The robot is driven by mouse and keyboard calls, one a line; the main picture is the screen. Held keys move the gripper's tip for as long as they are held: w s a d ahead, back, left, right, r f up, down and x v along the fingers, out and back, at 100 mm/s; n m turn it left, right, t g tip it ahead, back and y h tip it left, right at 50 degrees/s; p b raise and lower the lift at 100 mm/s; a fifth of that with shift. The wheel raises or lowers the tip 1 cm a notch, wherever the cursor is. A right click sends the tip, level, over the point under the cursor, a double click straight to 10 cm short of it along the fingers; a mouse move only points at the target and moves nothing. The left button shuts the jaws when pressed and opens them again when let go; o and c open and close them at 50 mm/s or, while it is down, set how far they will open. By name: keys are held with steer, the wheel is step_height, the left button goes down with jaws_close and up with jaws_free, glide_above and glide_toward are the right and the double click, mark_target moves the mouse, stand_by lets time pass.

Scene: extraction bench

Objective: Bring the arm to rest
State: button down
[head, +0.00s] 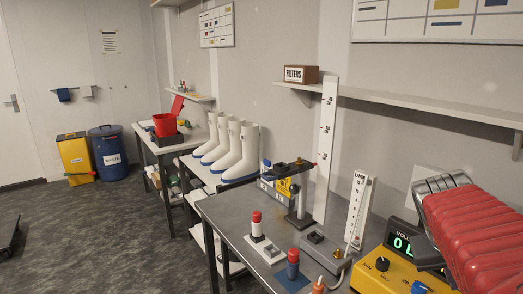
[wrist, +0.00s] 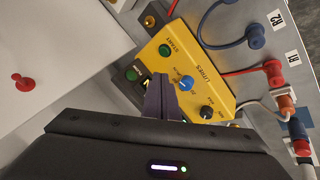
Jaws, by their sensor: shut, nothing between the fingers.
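My gripper (wrist: 160,95) shows in the wrist view, its dark fingers together with nothing between them. My gripper cannot be made out in the head view.
In the wrist view, red and blue plugs with cables (wrist: 272,70) lie right of the box. In the head view, a grey bench (head: 232,208) holds a red-topped cylinder (head: 256,222) and tall scale (head: 325,150). White boots (head: 240,155) stand behind.

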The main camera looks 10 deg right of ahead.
steer(key=w+a+f+n+t+y, duration=0.1)
steer(key=w+a+n+t, duration=0.15)
steer(key=a, duration=0.55)
steer(key=w+a+n+t+y, duration=0.1)
steer(key=w+a+y, duration=0.15)
steer(key=a, duration=0.55)
steer(key=s+a+f+n+y, duration=0.1)
steer(key=a+f, duration=0.1)
steer(key=a, duration=0.6)
steer(key=s+a+f+n+t+y, duration=0.1)
steer(key=s+a+f+y, duration=0.1)
steer(key=a, duration=0.6)
steer(key=shift+s+f, duration=0.25)
steer(key=shift+f, duration=0.1)
